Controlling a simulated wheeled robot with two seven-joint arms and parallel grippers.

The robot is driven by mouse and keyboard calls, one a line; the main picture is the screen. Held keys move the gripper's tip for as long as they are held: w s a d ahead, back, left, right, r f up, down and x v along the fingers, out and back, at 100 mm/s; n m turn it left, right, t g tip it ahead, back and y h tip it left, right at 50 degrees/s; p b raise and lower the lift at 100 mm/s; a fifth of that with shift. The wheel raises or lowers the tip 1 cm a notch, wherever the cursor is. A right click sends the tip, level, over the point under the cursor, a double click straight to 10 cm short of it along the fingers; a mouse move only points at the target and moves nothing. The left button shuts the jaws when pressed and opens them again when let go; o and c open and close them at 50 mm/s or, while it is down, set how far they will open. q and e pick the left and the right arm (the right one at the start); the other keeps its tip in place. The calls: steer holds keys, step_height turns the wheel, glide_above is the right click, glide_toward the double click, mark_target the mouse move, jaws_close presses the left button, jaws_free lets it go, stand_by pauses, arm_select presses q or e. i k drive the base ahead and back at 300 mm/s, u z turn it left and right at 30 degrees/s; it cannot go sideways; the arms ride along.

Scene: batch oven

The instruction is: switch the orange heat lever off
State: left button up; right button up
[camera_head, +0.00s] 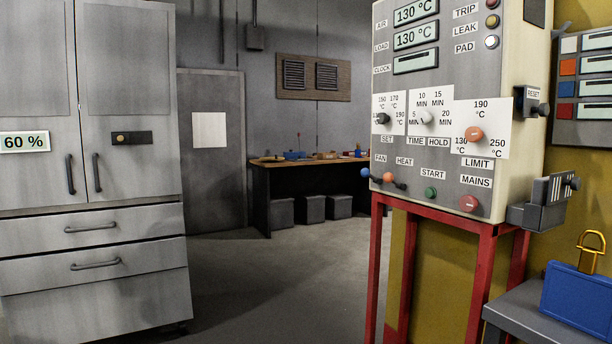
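The orange heat lever (389,177) is on the lower left of the control panel (445,185), under the HEAT label. Its orange ball knob stands out from the panel, with a short dark stem running down and right to its mount. The blue-knobbed fan lever (366,173) sits just left of it under the FAN label, at a similar tilt. Both levers look small here, and no on or off marks can be read. Neither of my grippers is in view, and nothing touches the levers.
The green START button (430,193) and red MAINS knob (468,203) are right of the levers. A red stand (483,270) carries the panel. A grey side table (510,310) holds a blue box (580,297) at lower right. Open floor (270,280) lies left of the stand.

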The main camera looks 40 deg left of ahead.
mark_target(388, 177)
steer(key=u, duration=1.15)
steer(key=i, duration=1.95)
steer(key=z, duration=0.15)
